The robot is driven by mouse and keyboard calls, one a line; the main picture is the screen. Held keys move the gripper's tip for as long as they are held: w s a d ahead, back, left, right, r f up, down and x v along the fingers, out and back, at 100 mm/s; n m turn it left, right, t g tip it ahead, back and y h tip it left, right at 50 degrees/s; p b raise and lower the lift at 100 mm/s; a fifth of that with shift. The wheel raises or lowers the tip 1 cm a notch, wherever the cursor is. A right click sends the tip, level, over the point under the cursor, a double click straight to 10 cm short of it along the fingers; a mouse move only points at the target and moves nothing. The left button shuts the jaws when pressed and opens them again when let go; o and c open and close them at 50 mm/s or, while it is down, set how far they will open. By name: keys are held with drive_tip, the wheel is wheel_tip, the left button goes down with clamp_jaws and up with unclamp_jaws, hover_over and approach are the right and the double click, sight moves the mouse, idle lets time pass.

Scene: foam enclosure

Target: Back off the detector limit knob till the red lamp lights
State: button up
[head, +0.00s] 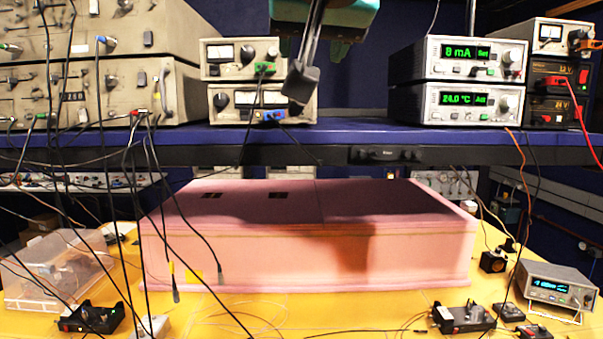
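A small black box (465,318) with a knob on top sits on the yellow table at the front right. A similar black box (92,318) sits at the front left, with a small red spot on its front and a green one above. No readable label shows which box carries the detector limit knob. My gripper (301,84) seems to be the dark grey end hanging at the top middle, in front of the stacked meters and well above both boxes. Its fingers cannot be made out clearly.
A large pink foam enclosure (310,260) fills the middle of the yellow table. A blue shelf (350,136) with instruments runs above it. Loose black cables hang at the left. A clear plastic box (50,275) stands left, and a display meter (553,288) right.

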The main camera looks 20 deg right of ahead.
wheel_tip(320, 180, down, 34)
drive_tip(key=a+n+g+y+b, duration=0.1)
drive_tip(key=n+g+y+b, duration=0.3)
drive_tip(key=b, duration=0.9)
drive_tip(key=shift+w+n+g, duration=0.4)
drive_tip(key=shift+n+g, duration=0.2)
drive_tip(key=shift+n, duration=1.2)
drive_tip(key=s+f+n+g+y+b, duration=0.1)
drive_tip(key=s+f+g, duration=0.6)
drive_tip(key=s+f, duration=0.7)
drive_tip(key=shift+s+d+f+n+g+y, duration=0.35)
drive_tip(key=shift+s+n+y, duration=0.55)
drive_tip(key=shift+s+y, duration=0.3)
drive_tip(key=shift+r, duration=0.1)
